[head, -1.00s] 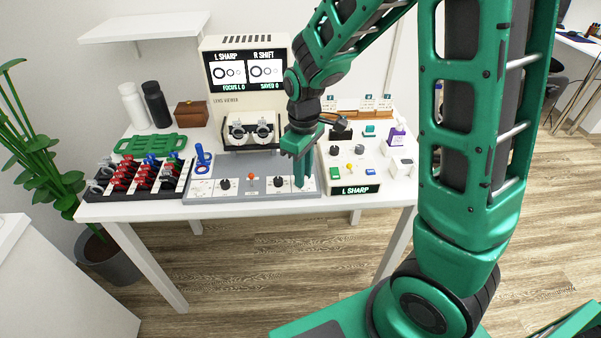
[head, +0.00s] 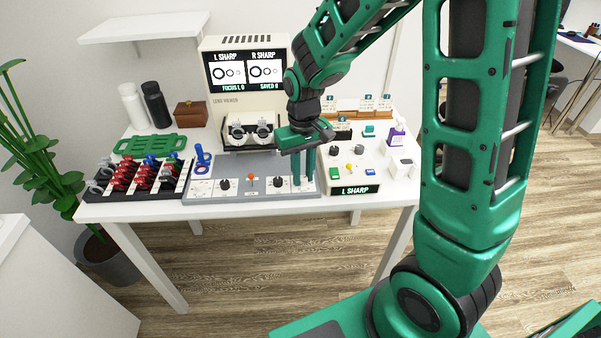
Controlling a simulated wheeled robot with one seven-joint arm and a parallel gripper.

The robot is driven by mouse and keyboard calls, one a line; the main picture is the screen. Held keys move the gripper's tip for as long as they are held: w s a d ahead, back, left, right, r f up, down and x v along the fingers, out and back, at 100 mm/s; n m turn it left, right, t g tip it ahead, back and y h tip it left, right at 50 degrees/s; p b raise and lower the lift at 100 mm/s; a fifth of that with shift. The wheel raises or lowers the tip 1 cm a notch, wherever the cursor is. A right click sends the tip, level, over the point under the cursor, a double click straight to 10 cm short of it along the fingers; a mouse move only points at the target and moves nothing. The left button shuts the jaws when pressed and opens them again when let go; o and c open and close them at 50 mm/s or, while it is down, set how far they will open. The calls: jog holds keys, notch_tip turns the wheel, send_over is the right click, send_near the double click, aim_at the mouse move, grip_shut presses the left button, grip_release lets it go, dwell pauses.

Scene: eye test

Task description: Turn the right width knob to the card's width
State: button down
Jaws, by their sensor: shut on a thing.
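A grey panel (head: 250,192) at the front of the table carries white plates, two black knobs (head: 225,184) (head: 278,182) and a red-tipped lever (head: 251,177). My gripper (head: 303,182) points down at the panel's right end, right of the right black knob. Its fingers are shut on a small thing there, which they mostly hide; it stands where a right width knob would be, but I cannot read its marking. The viewer screen (head: 246,71) reads L SHARP and R SHARP above ring pictures. Which card gives the width, I cannot tell.
A white console (head: 372,165) with coloured buttons and an L SHARP display stands close right of my gripper. The trial frame (head: 250,131) is behind it. A blue joystick (head: 202,158) and a rack of red, blue and grey pieces (head: 135,180) are at left.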

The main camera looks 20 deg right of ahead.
aim_at(303, 177)
jog(key=shift+w+r, duration=0.15)
jog(key=shift+w, duration=0.1)
jog(key=c, duration=1.6)
grip_release()
jog(key=shift+o, duration=0.2)
jog(key=shift+s, duration=0.1)
notch_tip(303, 177, up, 11)
jog(key=shift+f, duration=0.2)
jog(key=s+d+m, duration=0.3)
jog(key=s+d, duration=0.5)
jog(key=s, duration=0.4)
jog(key=s+d+m, duration=0.4)
jog(key=s+d, duration=0.4)
jog(key=s, duration=0.4)
jog(key=shift+s+d+r, duration=0.2)
jog(key=shift+d+r, duration=0.2)
jog(key=shift+r, duration=0.05)
